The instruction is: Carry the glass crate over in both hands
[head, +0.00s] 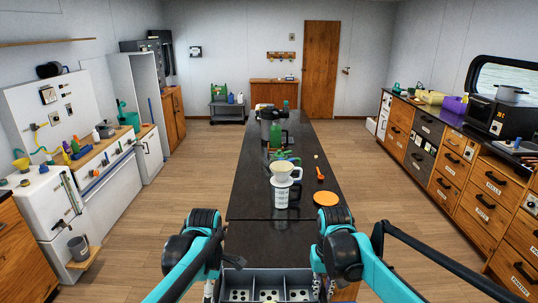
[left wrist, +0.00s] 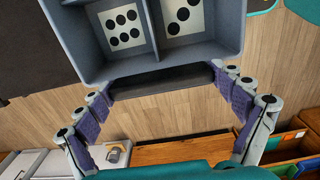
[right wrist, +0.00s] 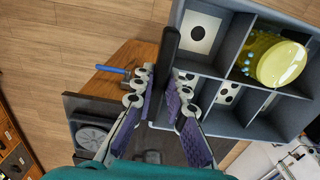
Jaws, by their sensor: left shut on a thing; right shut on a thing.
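The grey glass crate (head: 268,271) is at the bottom edge of the head view, partly cut off, close in front of me. It has compartments with dotted cards on their floors. In the right wrist view, the crate (right wrist: 240,46) holds a yellow glass (right wrist: 281,64) in one compartment; other visible compartments look empty. My left gripper (left wrist: 165,82) is shut on the crate's dark handle at its left end, with floor showing below. My right gripper (right wrist: 161,76) is shut on the dark handle at the other end. Both fingertips are mostly hidden in the head view.
The long dark counter (head: 252,242) runs away ahead of me. Floor is open on both sides.

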